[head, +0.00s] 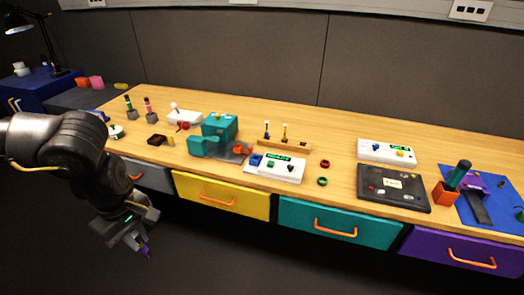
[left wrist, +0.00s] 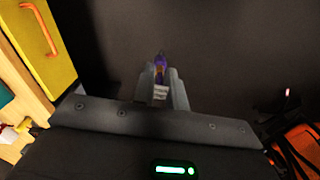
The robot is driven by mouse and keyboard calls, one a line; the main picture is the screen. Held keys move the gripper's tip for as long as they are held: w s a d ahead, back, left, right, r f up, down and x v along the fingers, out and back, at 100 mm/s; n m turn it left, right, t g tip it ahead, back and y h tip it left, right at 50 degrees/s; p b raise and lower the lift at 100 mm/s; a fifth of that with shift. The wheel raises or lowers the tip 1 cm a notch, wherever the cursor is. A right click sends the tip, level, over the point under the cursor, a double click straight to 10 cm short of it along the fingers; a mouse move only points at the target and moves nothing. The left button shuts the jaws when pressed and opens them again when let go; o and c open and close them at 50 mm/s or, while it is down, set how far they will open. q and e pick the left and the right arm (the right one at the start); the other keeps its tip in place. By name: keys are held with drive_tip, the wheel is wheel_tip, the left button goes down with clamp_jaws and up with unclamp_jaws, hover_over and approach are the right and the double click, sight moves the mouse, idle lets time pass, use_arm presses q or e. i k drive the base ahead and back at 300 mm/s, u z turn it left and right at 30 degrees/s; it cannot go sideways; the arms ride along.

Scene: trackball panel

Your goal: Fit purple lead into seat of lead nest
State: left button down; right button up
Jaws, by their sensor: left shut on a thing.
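My left gripper (head: 143,246) hangs in front of the bench, below the level of its top, at the lower left of the head view. It is shut on the purple lead (head: 146,252), of which only a small end shows. In the left wrist view the purple lead (left wrist: 160,60) sticks out beyond the fingers of the left gripper (left wrist: 161,88), with dark floor behind it. I cannot tell for sure which thing is the lead nest. Two small grey blocks, one holding a green stick (head: 128,103) and one a pink stick (head: 148,105), stand at the bench's left.
The wooden bench (head: 335,205) has coloured drawers with orange handles below, including a yellow one (head: 222,195). On top are a teal machine (head: 219,123), white panels (head: 275,168), a wooden peg strip (head: 297,146), a black tray (head: 393,201) and a blue mat (head: 507,208).

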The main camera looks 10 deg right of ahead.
sight(238, 148)
drive_tip(key=z, duration=0.95)
drive_tip(key=i, duration=1)
